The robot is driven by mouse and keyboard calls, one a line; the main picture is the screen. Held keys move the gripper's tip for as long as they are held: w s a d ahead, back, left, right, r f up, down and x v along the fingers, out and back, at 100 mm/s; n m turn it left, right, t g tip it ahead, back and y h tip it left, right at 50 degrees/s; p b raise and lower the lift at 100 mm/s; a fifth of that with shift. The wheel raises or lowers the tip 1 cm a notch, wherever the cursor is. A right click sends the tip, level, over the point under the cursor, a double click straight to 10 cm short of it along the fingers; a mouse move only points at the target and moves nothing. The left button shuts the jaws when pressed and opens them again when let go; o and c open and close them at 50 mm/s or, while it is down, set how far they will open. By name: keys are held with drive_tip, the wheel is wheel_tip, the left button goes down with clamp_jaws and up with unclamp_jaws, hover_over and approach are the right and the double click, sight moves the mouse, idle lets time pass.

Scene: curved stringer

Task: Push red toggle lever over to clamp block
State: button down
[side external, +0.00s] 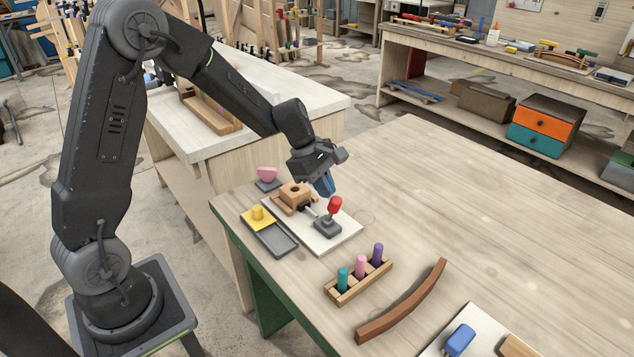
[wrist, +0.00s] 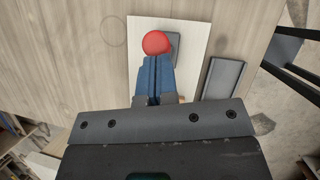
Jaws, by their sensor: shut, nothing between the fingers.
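The red toggle lever (side external: 335,205) stands roughly upright on a dark grey clamp base (side external: 327,228), on a white board (side external: 346,238). A wooden block (side external: 295,194) with a hole sits on the same board, left of the lever. My gripper (side external: 327,193), with blue fingers, is shut and empty, just up and left of the red knob. In the wrist view, the closed fingertips (wrist: 156,59) are right at the edge of the red knob (wrist: 156,42). I cannot tell whether they touch it. The wooden block is mostly hidden behind my gripper there.
A grey tray (side external: 276,242) with a yellow piece (side external: 257,213) lies left of the board. A pink piece (side external: 267,174) is behind it. A wooden rack (side external: 359,282) with coloured pegs and a curved brown stringer (side external: 402,305) are in front. The table's right side is clear.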

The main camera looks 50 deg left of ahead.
sight(334, 203)
drive_tip(key=shift+d+y, duration=0.3)
drive_tip(key=shift+d, duration=0.2)
drive_tip(key=shift+d+f, duration=0.25)
drive_tip(key=shift+d, duration=0.9)
drive_tip(key=v, duration=1.3)
drive_tip(key=shift+s, duration=0.25)
